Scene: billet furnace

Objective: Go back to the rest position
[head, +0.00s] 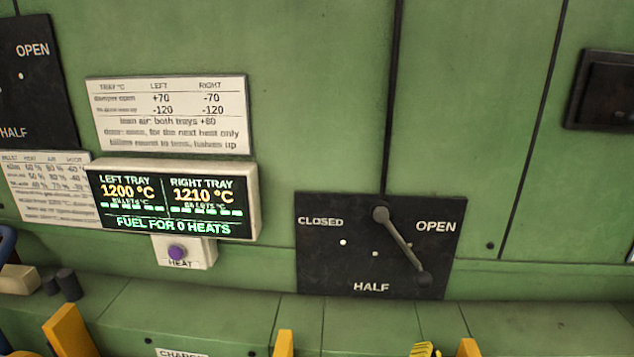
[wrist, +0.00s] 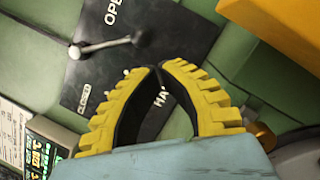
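My gripper (wrist: 159,68) shows in the wrist view with two ribbed yellow fingers. Their tips meet or nearly meet, and nothing is held between them. In the head view only a small yellow part of my gripper (head: 425,349) shows at the bottom edge, right of centre. The lever (head: 401,245) on the black plate (head: 325,272) slants down to the right, its end between the OPEN and HALF labels. In the wrist view the lever (wrist: 108,45) lies beyond the fingertips, apart from them in the picture.
A display (head: 173,198) reads left tray 1200 °C, right tray 1210 °C, fuel for 0 heats. A purple HEAT button (head: 177,253) sits below it. A printed sheet (head: 167,115) hangs above. A green ledge (head: 240,310) runs along the bottom, with yellow uprights (head: 70,330) before it.

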